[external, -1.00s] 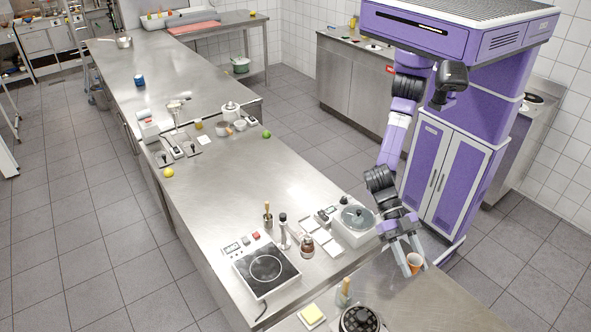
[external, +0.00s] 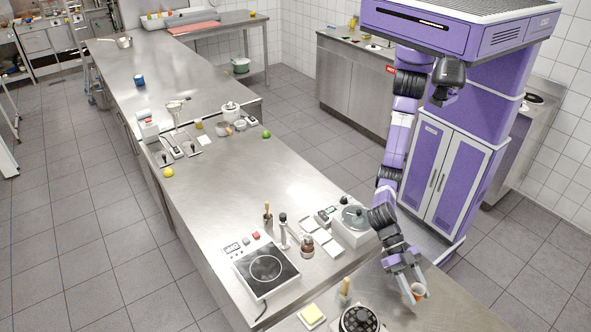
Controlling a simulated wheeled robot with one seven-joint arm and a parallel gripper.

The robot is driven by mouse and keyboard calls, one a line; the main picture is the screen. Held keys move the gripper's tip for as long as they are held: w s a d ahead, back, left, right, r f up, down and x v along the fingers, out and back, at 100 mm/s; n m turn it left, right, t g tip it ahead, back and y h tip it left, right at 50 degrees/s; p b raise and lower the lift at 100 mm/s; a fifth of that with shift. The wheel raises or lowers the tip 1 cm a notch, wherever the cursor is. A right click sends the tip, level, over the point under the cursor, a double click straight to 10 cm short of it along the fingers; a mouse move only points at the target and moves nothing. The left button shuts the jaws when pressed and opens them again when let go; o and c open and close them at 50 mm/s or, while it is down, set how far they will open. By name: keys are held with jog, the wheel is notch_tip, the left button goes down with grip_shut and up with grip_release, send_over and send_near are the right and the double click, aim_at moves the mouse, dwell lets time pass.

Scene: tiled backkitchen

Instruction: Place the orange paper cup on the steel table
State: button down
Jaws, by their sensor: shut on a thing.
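The orange paper cup (external: 418,291) is small and sits between the fingers of my gripper (external: 414,290) at the lower right of the external view. My gripper is shut on the cup and points down over the near steel table (external: 440,310). The fingers hide part of the cup. I cannot tell whether the cup's base touches the table top or hangs just above it.
A round-lidded appliance (external: 354,222) is behind. The table right of the gripper looks clear.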

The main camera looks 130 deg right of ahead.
jog(key=shift+f, duration=2.5)
jog(key=shift+f, duration=0.15)
jog(key=c, duration=0.9)
grip_release()
jog(key=shift+r, duration=0.25)
jog(key=v, duration=1.1)
jog(key=shift+d+b, duration=0.3)
jog(key=shift+b, duration=0.1)
jog(key=shift+d+r, duration=0.15)
